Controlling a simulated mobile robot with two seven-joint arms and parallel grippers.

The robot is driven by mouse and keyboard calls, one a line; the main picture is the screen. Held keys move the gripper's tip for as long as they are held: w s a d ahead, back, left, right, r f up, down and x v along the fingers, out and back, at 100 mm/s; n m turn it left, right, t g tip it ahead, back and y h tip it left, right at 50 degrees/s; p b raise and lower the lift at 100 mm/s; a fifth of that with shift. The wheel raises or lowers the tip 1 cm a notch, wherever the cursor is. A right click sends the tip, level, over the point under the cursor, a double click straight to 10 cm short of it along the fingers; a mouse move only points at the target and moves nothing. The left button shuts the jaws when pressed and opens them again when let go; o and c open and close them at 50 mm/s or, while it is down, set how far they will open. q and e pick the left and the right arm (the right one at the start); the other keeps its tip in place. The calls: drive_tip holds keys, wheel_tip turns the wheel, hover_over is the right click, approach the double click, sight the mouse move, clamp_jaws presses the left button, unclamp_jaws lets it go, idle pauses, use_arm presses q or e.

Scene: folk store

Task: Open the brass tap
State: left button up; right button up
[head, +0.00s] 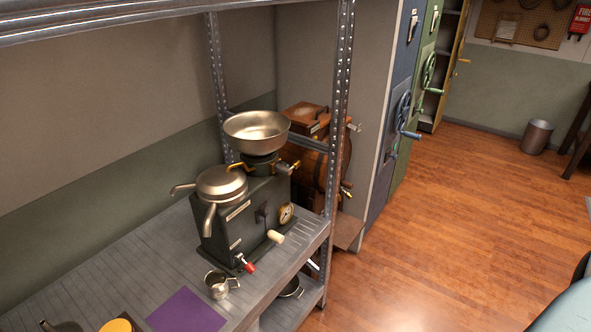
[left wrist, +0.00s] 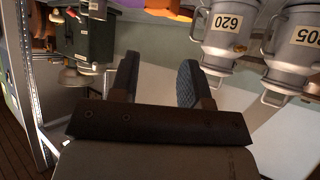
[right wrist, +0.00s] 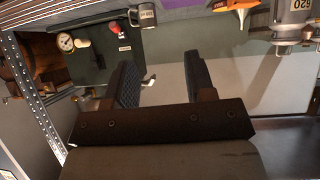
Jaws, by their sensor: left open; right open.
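A dark green machine (head: 250,222) stands on a metal shelf, with a steel bowl on top, a lidded pan, a round gauge (head: 286,214) and red and cream knobs. A brass-coloured tap-like fitting (head: 286,167) shows just below the bowl. My right gripper (right wrist: 160,75) is open and empty, apart from the machine (right wrist: 100,62). Neither gripper shows in the head view.
A metal cup (head: 217,285) and a purple sheet (head: 187,311) lie near the shelf's front edge. Numbered metal canisters (left wrist: 232,28) show in the left wrist view. The wooden floor (head: 450,240) is open.

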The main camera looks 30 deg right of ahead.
drive_tip(key=w+d+f+n+t+b, duration=0.1)
drive_tip(key=w+d+f+n+b, duration=0.2)
drive_tip(key=w, duration=0.4)
drive_tip(key=w+d+f+n+b, duration=0.1)
drive_tip(key=w+d+n+b, duration=0.1)
drive_tip(key=w+d+b, duration=0.4)
drive_tip(key=n+t+h+b, duration=0.4)
drive_tip(key=n+b, duration=0.6)
drive_tip(key=b, duration=0.7)
approach(298, 166)
drive_tip(key=w, duration=0.3)
drive_tip(key=w+f+b, duration=0.1)
drive_tip(key=w, duration=0.6)
drive_tip(key=shift+d+f, duration=0.4)
drive_tip(key=shift+w+b, duration=0.3)
drive_tip(key=shift+w, duration=0.2)
use_arm(q)
wheel_tip(298, 166, down, 17)
drive_tip(key=w+d+t+h, duration=0.1)
drive_tip(key=d, duration=0.1)
drive_tip(key=shift+w+d, duration=0.3)
drive_tip(key=shift+w, duration=0.1)
